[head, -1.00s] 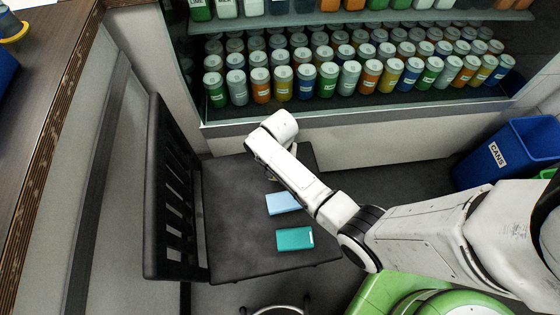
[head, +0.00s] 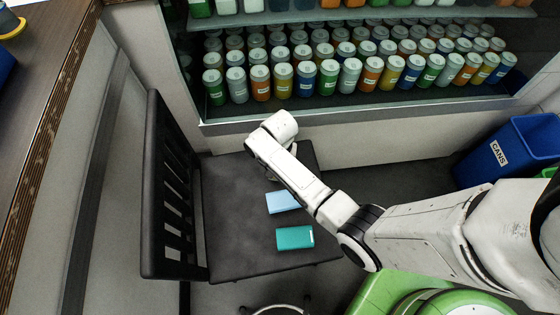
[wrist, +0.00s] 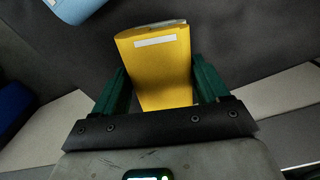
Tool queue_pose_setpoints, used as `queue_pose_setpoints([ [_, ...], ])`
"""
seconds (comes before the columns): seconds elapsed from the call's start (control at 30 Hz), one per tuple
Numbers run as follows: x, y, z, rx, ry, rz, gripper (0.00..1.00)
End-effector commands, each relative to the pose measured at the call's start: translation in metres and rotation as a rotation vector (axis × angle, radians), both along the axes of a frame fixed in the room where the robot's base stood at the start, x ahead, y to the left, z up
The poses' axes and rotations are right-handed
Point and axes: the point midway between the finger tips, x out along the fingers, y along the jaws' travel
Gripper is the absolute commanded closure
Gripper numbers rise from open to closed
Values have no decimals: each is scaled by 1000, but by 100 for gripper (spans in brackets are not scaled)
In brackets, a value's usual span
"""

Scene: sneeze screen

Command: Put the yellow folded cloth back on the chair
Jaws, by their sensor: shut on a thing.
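The yellow folded cloth (wrist: 160,65), with a white label strip, is between the two green fingers of my gripper (wrist: 161,80) in the wrist view. My gripper is shut on it. The dark chair (head: 235,235) stands left of centre in the head view, its slatted back on the left. My arm's end is over the rear right part of the seat and hides the gripper and the yellow cloth there. The dark seat (wrist: 240,35) lies behind the cloth in the wrist view. I cannot tell whether the cloth touches it.
A light blue folded cloth (head: 283,202) and a teal one (head: 295,238) lie on the seat's right side. The seat's left part is clear. Shelves of cans (head: 350,75) stand behind, a blue bin (head: 510,150) at right, a wooden counter (head: 45,95) at left.

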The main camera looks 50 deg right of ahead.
Motion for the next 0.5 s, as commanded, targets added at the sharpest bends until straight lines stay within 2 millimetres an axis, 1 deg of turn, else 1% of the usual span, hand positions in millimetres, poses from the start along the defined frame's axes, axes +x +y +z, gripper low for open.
queue_pose_setpoints([
  [0.5,0,0,-10,0,0,0,50],
])
